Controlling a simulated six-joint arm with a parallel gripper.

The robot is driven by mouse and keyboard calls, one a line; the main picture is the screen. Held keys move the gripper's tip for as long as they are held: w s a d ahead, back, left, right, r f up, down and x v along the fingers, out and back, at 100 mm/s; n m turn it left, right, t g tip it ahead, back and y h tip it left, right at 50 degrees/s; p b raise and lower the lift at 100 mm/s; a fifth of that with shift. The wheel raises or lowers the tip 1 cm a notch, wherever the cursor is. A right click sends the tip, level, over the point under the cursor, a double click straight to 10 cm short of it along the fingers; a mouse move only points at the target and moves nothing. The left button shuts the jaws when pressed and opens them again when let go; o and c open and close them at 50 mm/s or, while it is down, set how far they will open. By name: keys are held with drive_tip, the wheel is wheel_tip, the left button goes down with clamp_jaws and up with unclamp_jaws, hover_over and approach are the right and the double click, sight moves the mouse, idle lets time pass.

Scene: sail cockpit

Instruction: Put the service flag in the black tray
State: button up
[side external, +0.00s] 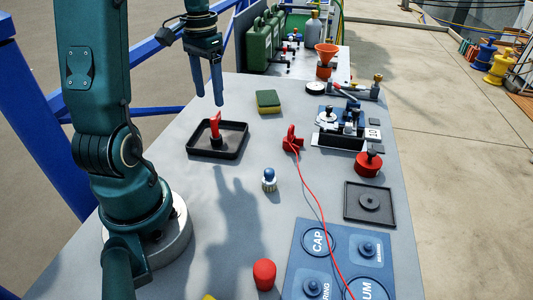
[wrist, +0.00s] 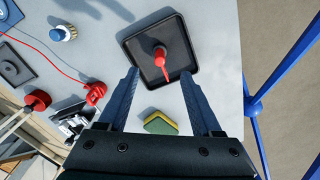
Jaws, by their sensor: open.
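The service flag looks to be the red upright piece (side external: 215,124) standing inside the black tray (side external: 232,151). In the wrist view the same red piece (wrist: 161,60) stands near the middle of the tray (wrist: 183,37), apart from its walls. My gripper (side external: 210,98) is above the tray's far side, pointing down, with its fingers apart and nothing between them. In the wrist view the open fingers (wrist: 161,88) lie on either side of the near edge of the tray, and the red piece is beyond them.
A green and yellow sponge (side external: 268,101) lies behind the tray. A second, shallow black tray (side external: 355,211) lies further right.

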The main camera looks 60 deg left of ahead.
drive_tip(key=shift+r, duration=0.35)
drive_tip(key=s+d+r+m+t, duration=0.1)
drive_tip(key=s+d+t, duration=0.1)
drive_tip(key=d, duration=0.9)
drive_tip(key=s+d+r+m+t, duration=0.1)
drive_tip(key=s+d+m+t, duration=0.1)
drive_tip(key=d, duration=0.9)
drive_tip(key=shift+s+r+m+t, duration=0.25)
drive_tip(key=shift+s+m+t, duration=0.1)
drive_tip(key=shift+t, duration=0.45)
